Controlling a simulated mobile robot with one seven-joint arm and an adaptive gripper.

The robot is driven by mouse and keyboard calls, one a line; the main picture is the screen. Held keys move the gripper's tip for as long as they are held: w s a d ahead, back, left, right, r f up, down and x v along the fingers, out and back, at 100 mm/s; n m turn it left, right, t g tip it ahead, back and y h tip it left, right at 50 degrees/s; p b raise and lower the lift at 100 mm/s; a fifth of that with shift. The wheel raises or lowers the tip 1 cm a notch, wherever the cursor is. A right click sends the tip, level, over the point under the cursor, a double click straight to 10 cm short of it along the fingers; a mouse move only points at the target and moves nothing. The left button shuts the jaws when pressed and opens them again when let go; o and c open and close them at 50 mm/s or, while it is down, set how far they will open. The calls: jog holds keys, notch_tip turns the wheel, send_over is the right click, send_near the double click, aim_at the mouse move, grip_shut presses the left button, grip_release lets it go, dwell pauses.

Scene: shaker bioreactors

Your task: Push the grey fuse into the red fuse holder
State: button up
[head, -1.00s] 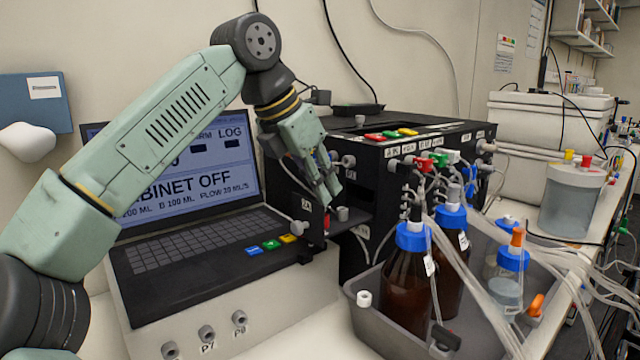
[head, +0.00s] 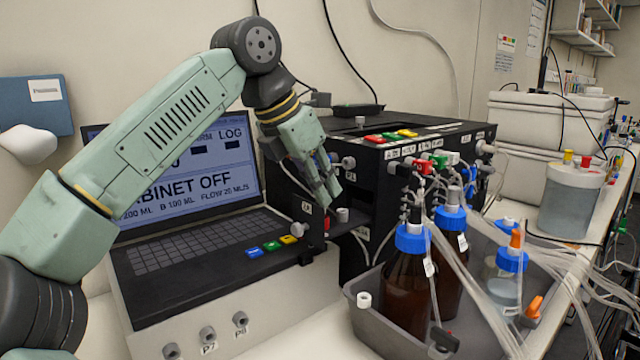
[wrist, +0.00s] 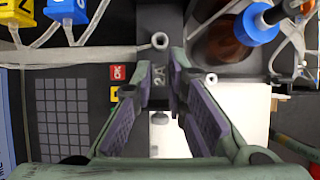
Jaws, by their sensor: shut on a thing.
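My gripper (head: 328,203) reaches down in front of the black cabinet, over the narrow strip between laptop and bottle tray. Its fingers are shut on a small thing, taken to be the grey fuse. The fingers hide most of it, and I cannot make out its outline. A small red part, apparently the red fuse holder (head: 326,223), shows just below the fingertips. I cannot tell whether fuse and holder touch. In the wrist view, the fingers (wrist: 165,82) converge beside a "2A" marking on a dark grey surface.
A grey cylinder (head: 342,214) stands just right of the fingertips. The laptop (head: 195,245) with coloured keys is on the left. A grey tray (head: 362,318) with brown bottles (head: 405,290) and tubing is at the right. The black cabinet (head: 362,185) stands behind.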

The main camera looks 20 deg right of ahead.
jog(key=shift+o, duration=0.2)
jog(key=shift+s+f+b, duration=0.2)
jog(key=shift+f+b, duration=0.1)
jog(key=shift+f, duration=1.7)
dwell(2.0)
jog(key=o, duration=0.8)
jog(key=shift+w, duration=0.1)
jog(key=shift+o, duration=0.2)
jog(key=shift+a+r, duration=0.1)
jog(key=shift+r, duration=0.3)
jog(key=v, duration=1.1)
jog(key=shift+r, duration=0.3)
